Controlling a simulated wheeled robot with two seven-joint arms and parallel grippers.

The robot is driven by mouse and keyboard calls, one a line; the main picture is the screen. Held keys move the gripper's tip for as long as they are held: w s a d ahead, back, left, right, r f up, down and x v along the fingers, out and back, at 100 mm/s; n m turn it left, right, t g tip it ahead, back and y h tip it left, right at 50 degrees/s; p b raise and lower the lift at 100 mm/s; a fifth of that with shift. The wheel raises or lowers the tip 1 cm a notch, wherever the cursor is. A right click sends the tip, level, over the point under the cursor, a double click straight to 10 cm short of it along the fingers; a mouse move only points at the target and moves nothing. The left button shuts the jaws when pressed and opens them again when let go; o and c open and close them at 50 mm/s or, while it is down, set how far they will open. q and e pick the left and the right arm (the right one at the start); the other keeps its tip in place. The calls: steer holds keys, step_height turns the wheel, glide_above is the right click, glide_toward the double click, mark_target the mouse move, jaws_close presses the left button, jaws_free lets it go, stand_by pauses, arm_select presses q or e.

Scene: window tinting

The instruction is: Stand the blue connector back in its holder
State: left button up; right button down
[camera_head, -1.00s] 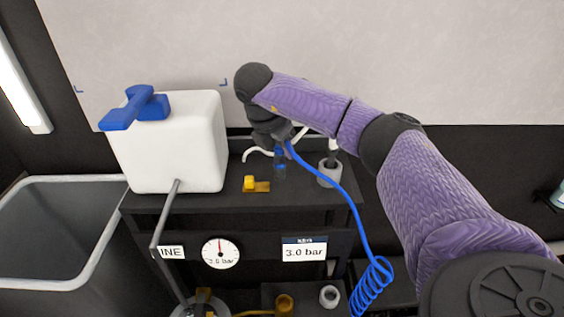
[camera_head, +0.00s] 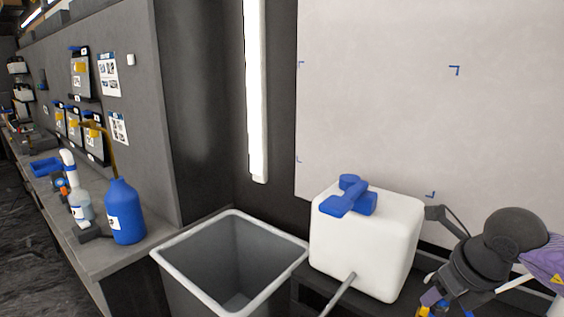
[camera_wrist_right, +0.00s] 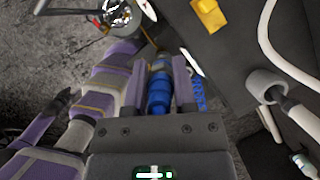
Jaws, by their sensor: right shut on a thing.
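The blue connector (camera_wrist_right: 159,92) sits between the two fingers of my right gripper (camera_wrist_right: 160,82) in the right wrist view, and the gripper is shut on it. In the head view my right gripper (camera_head: 432,298) is at the lower right, beside the white tank, with a bit of blue at its jaws. A grey round cup-like holder (camera_wrist_right: 265,84) stands to the right of the gripper in the wrist view, with a dark-and-grey fitting at its mouth. I cannot tell whether this is the blue connector's holder. My left gripper is not in view.
A white tank (camera_head: 365,245) with a blue cap stands left of the right gripper. A grey bin (camera_head: 228,262) is further left. A blue bottle (camera_head: 124,214) stands on the side bench. In the wrist view, a yellow block (camera_wrist_right: 209,14) and a white hose (camera_wrist_right: 268,45) lie nearby.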

steer(key=s+a+f+n+g, duration=0.1)
steer(key=s+a+n+g, duration=0.3)
steer(key=n, duration=1.2)
steer(key=s+a+f+n+g+h, duration=0.1)
steer(key=s+a+n+g, duration=0.3)
steer(key=n, duration=1.2)
steer(key=a+f, duration=0.1)
steer(key=a, duration=0.3)
steer(key=shift+n+g, duration=0.3)
steer(key=shift+g, duration=0.1)
steer(key=shift+s+f, duration=0.1)
